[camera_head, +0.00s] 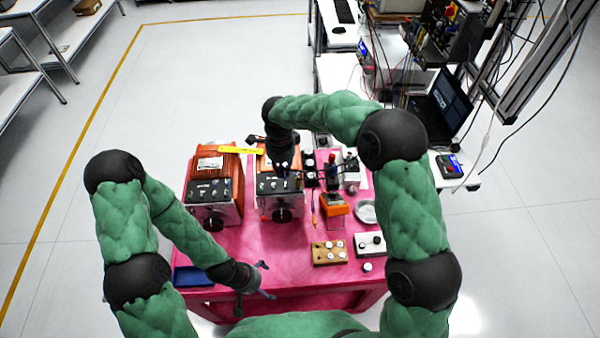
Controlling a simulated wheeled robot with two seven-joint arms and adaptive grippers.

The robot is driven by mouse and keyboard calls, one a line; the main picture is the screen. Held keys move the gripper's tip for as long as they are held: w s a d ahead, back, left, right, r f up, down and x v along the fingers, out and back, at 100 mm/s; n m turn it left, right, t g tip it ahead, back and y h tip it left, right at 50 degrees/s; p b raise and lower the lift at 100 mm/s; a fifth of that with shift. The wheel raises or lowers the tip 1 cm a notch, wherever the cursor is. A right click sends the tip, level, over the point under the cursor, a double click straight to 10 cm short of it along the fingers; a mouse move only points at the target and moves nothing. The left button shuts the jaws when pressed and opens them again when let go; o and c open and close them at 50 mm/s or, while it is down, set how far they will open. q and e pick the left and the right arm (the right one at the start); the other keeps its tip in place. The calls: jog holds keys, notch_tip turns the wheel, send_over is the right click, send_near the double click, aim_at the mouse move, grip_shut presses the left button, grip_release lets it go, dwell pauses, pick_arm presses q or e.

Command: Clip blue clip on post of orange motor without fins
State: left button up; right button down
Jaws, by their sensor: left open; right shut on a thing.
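Two orange motors with grey front panels stand side by side at the back left of the pink table. The left motor (215,183) has a ridged orange top. The right motor (270,202) has a top partly hidden by my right arm. My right gripper (283,168) reaches down over the right motor's panel and is shut on a small dark bluish thing, which looks like the blue clip (284,172). Whether it touches a post is too small to tell. My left gripper (262,281) is open and empty near the table's front edge.
A blue tray (190,277) lies at the front left of the pink table (285,245). To the right are a wooden block with knobs (328,254), a white box (370,245), an orange device (333,205) and a round dish (366,211).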

jog(key=shift+n, duration=0.3)
jog(key=w+a+f, duration=0.2)
jog(key=a, duration=0.1)
jog(key=shift+w+a+f, duration=0.1)
jog(key=shift+a, duration=0.15)
jog(key=shift+f, duration=0.15)
jog(key=b, duration=0.1)
send_over(274, 187)
jog(key=shift+f, duration=2.1)
jog(key=shift+f+b, duration=1.2)
jog(key=shift+b, duration=0.55)
jog(key=shift+f, duration=0.2)
